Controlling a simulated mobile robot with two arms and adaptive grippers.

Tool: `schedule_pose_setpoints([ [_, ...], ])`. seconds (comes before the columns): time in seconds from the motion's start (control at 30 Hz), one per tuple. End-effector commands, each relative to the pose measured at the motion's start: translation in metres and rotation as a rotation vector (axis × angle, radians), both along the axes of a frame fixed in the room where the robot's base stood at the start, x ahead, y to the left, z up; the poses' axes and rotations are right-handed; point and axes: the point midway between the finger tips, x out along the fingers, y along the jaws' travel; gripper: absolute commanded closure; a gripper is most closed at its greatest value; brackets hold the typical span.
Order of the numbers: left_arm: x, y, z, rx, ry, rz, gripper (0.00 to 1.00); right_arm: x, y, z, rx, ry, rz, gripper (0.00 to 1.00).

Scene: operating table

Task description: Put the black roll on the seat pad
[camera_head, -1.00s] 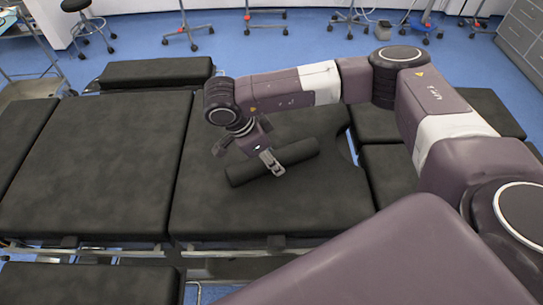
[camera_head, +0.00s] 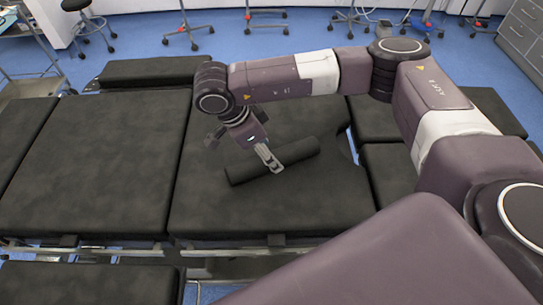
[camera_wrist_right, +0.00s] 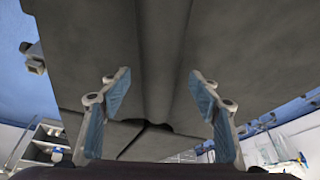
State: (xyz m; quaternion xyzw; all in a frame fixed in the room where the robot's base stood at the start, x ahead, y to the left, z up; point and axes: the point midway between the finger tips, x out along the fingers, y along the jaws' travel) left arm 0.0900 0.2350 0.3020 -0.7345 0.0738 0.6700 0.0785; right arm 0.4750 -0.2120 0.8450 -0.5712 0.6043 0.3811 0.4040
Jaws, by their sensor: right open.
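The black roll (camera_head: 300,151) lies slantwise on a large black pad with a cut-out at its right edge (camera_head: 330,205); I cannot tell for sure that this pad is the seat pad. My right gripper (camera_head: 271,158) is over the middle of the roll, pointing down at it, and hides part of it. In the right wrist view the roll (camera_wrist_right: 165,65) runs lengthwise between the two spread fingers of my open right gripper (camera_wrist_right: 160,82). The view does not show any grip on it. My left gripper is not in view.
Another large black pad (camera_head: 100,160) lies to the left and is bare. Smaller pads sit at the back left (camera_head: 155,71) and right (camera_head: 395,170). My right arm spans the right side above the table. Wheeled stands are on the blue floor behind.

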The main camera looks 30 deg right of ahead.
Motion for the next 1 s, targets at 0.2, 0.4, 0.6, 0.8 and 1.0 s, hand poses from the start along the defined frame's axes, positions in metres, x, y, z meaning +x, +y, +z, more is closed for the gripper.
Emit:
schedule_pose_setpoints([
  [0.2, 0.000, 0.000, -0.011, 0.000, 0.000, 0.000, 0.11, 0.002, 0.020, 0.044, 0.003, -0.005, 0.004, 0.43],
  [0.4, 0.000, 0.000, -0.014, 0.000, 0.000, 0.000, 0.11, 0.003, 0.032, 0.074, 0.002, -0.002, 0.002, 0.43],
  [0.6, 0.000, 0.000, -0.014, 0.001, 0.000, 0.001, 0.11, 0.002, 0.035, 0.084, 0.002, -0.001, 0.000, 0.43],
  [0.8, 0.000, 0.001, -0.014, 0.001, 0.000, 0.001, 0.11, 0.002, 0.035, 0.084, 0.002, 0.000, 0.001, 0.43],
  [1.0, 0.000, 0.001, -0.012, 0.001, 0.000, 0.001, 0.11, -0.006, 0.052, 0.075, 0.060, 0.025, 0.015, 0.43],
])
